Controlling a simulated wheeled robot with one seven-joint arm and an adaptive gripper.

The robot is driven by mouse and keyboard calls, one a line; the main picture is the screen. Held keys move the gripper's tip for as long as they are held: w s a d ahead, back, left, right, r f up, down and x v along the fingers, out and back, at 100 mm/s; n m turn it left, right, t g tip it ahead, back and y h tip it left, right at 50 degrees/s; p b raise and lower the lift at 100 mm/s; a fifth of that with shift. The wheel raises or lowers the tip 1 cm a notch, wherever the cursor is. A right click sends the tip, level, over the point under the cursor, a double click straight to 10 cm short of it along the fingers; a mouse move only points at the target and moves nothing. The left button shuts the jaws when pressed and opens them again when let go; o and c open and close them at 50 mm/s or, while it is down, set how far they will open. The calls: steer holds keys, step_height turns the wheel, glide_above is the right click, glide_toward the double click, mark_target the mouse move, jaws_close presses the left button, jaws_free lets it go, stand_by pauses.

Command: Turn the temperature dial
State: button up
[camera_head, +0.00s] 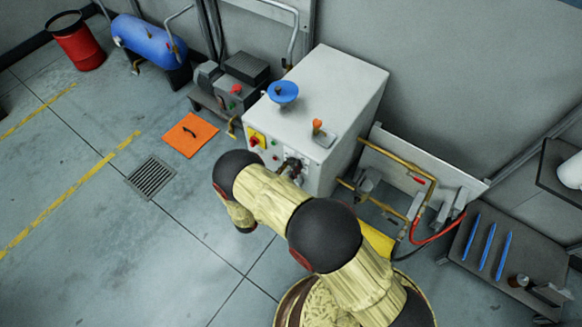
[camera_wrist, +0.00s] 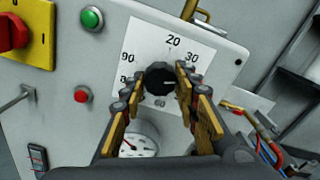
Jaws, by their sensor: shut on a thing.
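The temperature dial is a black round knob (camera_wrist: 159,80) on a white scale plate (camera_wrist: 140,48) with printed numbers, on the front of a grey cabinet (camera_head: 335,90). In the wrist view a short light mark shows on the knob's right side, towards the scale's right. My gripper (camera_wrist: 160,84) has its two yellow-and-black fingers on either side of the knob and is shut on it. In the head view my gripper (camera_head: 291,170) is at the cabinet front, and the dial is mostly hidden behind it and my arm.
On the panel are a green button (camera_wrist: 91,18), a red button (camera_wrist: 82,95), a red-and-yellow switch (camera_wrist: 17,32) and a round gauge (camera_wrist: 138,140). Floor at left is mostly clear.

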steer(key=shift+m, duration=1.1)
steer(key=o, duration=1.2)
steer(key=shift+c, duration=0.2)
steer(key=v, duration=1.2)
